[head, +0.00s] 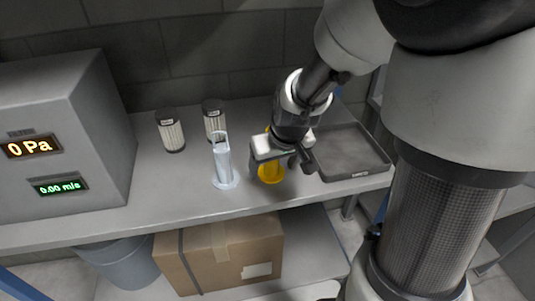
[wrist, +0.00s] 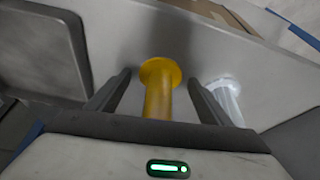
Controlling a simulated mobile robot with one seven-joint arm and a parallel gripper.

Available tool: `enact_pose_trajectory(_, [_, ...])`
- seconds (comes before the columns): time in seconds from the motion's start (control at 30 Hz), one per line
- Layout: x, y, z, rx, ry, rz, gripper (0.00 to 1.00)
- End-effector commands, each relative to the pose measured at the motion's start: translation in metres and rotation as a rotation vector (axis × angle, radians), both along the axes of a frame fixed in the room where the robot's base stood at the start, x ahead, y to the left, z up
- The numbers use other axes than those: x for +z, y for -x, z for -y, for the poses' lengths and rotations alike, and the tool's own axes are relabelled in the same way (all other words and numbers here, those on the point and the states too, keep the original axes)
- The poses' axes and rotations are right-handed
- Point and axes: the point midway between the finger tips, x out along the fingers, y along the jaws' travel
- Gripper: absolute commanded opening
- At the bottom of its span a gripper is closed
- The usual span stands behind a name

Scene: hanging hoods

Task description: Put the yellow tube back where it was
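The yellow tube (head: 271,174) stands on the bench with its wide round foot down, partly hidden behind my gripper in the head view. In the wrist view, the yellow tube (wrist: 158,98) runs between my two fingers, its foot beyond the fingertips. My gripper (head: 282,164) is low over the bench at the tube. Its fingers (wrist: 160,88) are spread, with a visible gap on each side of the tube. The tube's upper end is mostly hidden by the gripper.
A pale clear tube (head: 223,163) on a round foot stands close left of the yellow one. Two ribbed canisters (head: 171,132) (head: 214,120) stand behind. A grey tray (head: 350,152) lies right, and a grey box with displays (head: 62,140) stands left. The bench's front edge is near.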

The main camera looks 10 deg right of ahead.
Motion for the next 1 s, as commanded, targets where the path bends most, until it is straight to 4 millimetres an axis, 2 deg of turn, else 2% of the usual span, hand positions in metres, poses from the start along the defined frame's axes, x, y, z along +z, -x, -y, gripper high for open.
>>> enact_pose_trajectory(0.27, [0.01, 0.001, 0.001, 0.0, 0.001, 0.002, 0.73])
enact_pose_trajectory(0.7, [0.093, 0.034, 0.004, 0.001, 0.002, 0.008, 0.73])
enact_pose_trajectory(0.83, [0.109, 0.041, 0.004, 0.004, 0.002, 0.007, 0.73])
enact_pose_trajectory(1.0, [0.117, 0.044, 0.003, 0.007, 0.002, 0.007, 0.73])
